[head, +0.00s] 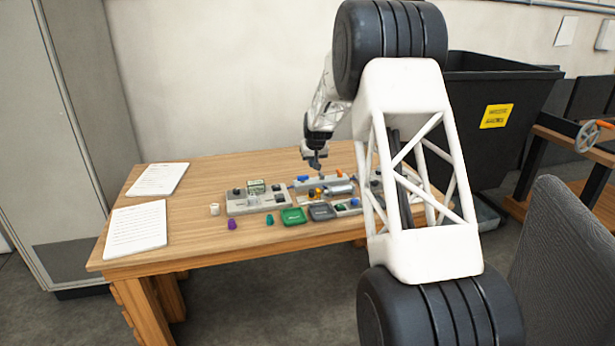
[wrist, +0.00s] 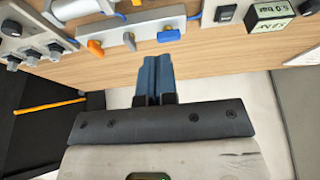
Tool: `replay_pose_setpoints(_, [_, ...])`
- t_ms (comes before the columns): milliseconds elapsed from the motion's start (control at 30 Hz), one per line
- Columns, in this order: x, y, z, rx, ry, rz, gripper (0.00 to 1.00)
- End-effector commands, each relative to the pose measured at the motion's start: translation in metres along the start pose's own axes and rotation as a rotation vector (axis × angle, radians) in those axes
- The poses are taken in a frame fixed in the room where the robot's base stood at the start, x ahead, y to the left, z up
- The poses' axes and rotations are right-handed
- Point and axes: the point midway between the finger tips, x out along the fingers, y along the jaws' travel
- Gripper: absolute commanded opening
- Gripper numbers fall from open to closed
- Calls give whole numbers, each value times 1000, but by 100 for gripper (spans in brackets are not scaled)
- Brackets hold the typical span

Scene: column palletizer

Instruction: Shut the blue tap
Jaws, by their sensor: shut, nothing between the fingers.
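A light grey block with taps (head: 322,184) lies near the back of the wooden table; it also shows in the wrist view (wrist: 148,27). The blue tap (wrist: 168,36) has a short handle lying roughly along the block, at one end of it. It shows small in the head view (head: 303,178). An orange tap (wrist: 95,47) sits at the other end, with a grey-white handle (wrist: 128,40) between. My gripper (head: 315,166) is above the table behind the block. In the wrist view its blue-grey fingers (wrist: 155,60) are together and empty, apart from the blue tap.
A grey panel with a display (head: 258,202) stands left of the tap block. Small purple (head: 232,224) and teal (head: 269,219) pieces stand nearby. The left table holds paper sheets (head: 137,228).

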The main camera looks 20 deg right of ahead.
Motion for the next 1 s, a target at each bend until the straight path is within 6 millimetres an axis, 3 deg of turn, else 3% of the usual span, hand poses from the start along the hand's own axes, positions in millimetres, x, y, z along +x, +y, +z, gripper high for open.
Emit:
replay_pose_setpoints(233, [22,6,-9,0,4,1,0])
replay_pose_setpoints(767, [25,7,-10,0,5,1,0])
replay_pose_setpoints(1000, [36,7,-10,0,5,1,0])
